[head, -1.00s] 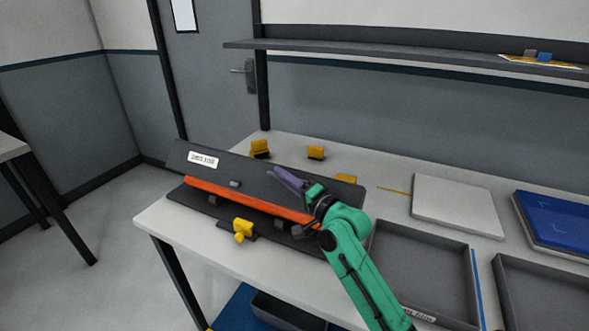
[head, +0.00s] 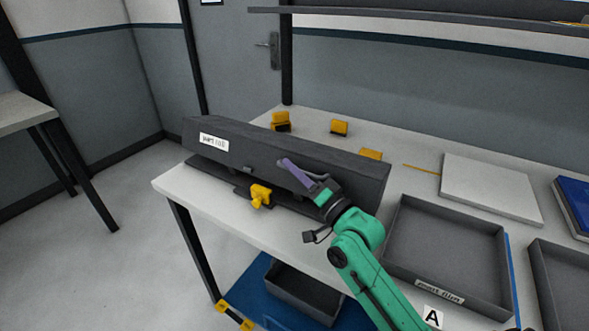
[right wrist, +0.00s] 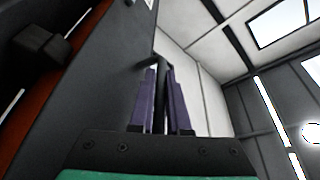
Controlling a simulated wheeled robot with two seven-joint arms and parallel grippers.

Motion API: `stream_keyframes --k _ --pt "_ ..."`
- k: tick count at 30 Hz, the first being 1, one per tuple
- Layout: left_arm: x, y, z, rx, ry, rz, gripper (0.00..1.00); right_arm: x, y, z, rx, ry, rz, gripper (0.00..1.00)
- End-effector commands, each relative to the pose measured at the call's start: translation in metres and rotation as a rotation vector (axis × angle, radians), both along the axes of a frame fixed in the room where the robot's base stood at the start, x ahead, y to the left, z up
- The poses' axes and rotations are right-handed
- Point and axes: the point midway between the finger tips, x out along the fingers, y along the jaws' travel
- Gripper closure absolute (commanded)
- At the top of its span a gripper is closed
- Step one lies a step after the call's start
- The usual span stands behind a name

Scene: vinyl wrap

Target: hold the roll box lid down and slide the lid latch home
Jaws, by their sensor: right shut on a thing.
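The roll box lid (head: 330,163) is a long dark panel with a white label (head: 214,142). It is swung forward over the box base (head: 215,172) and hides the roll in the head view. The orange roll (right wrist: 30,110) still shows beside the lid in the right wrist view, so a gap is open there. My right gripper (head: 287,164) has its purple fingers shut on a thin dark handle (right wrist: 160,63) at the lid. The yellow lid latch (head: 260,195) sits at the front of the base, left of my right gripper. My left gripper is out of view.
Several yellow blocks (head: 339,128) stand behind the box. A grey tray (head: 433,206), a pale slab (head: 490,185) and a blue item (head: 574,197) lie to the right. A dark bin (head: 302,290) is below the table's front edge. The table's front left corner is clear.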

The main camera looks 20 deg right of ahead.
Motion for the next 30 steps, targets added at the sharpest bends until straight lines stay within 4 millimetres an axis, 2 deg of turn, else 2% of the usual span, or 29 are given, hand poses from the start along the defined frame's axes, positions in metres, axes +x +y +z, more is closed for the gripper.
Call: stream_keyframes --k 3,4,6,15,19,23,30 --pt "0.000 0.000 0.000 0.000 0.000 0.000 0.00 0.000 0.000 0.000 0.001 0.001 0.001 1.00" --pt "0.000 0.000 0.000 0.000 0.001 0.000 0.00 0.000 0.000 0.000 0.001 0.001 0.001 0.81" --pt "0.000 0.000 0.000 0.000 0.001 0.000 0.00 0.000 0.000 0.000 0.001 0.001 0.001 0.55" --pt "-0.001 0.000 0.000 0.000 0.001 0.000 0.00 0.000 0.000 0.000 0.000 0.002 0.000 0.55" --pt "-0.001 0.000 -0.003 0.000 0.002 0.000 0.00 -0.006 -0.003 -0.004 -0.001 0.003 -0.001 0.55" --pt "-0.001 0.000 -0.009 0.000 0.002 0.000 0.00 -0.024 -0.008 -0.010 -0.001 0.005 0.000 0.55" --pt "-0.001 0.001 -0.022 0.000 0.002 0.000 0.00 -0.067 -0.020 -0.021 -0.002 0.006 0.000 0.55"
